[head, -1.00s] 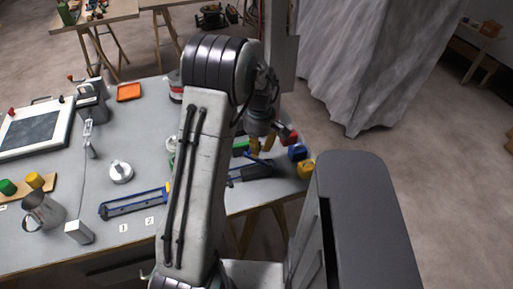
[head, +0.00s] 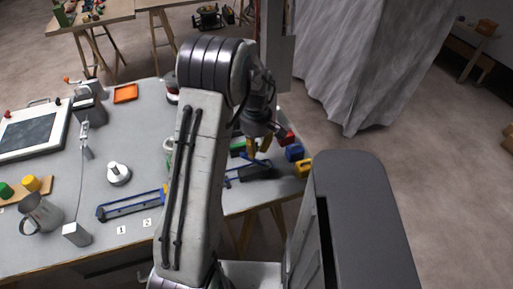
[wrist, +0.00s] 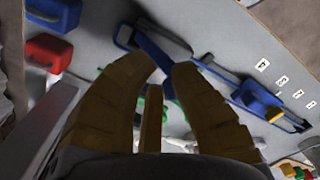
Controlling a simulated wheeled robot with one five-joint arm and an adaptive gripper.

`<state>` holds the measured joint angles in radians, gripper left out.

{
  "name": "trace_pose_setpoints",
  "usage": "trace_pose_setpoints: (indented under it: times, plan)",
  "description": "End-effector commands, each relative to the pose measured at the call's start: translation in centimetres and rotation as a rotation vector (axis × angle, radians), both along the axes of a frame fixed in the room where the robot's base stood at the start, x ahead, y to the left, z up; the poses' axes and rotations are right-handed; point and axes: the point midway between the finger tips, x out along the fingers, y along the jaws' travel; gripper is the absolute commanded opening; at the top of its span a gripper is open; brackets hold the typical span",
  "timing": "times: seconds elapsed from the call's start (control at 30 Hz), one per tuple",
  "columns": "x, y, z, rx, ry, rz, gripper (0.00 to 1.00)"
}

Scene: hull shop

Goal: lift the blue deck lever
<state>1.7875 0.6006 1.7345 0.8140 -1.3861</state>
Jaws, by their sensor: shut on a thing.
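The blue deck lever (wrist: 154,52) lies between my fingertips in the wrist view, slanting down from a grey and blue housing. In the head view the lever (head: 259,161) shows just under my gripper (head: 259,146), on a dark base near the table's right end. In the wrist view my gripper (wrist: 168,70) has its ochre fingers shut on the lever. The fingers hide part of it, so I cannot tell how far it is raised.
Red (head: 287,138), blue (head: 294,152) and yellow (head: 303,169) blocks stand close to the right of the lever. A blue-edged slider track (head: 130,206) with number labels lies left of my arm.

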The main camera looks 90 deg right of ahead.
Motion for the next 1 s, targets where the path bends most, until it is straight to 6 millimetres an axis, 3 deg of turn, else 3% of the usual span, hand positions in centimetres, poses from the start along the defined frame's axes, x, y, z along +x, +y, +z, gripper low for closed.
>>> trace_pose_setpoints:
  times: [0.1, 0.13, 0.4, 0.77, 1.0]
  plan:
    - [0.1, -0.7, 0.5, -0.023, 0.005, 0.004, 0.00]
    - [0.1, -0.7, 0.5, -0.024, 0.006, 0.004, 0.23]
    - [0.1, -0.5, 0.3, -0.018, 0.004, 0.003, 0.46]
    - [0.0, -0.3, 0.7, -0.012, 0.003, 0.001, 0.46]
    - [0.0, -0.4, 4.0, -0.016, 0.003, 0.002, 0.46]
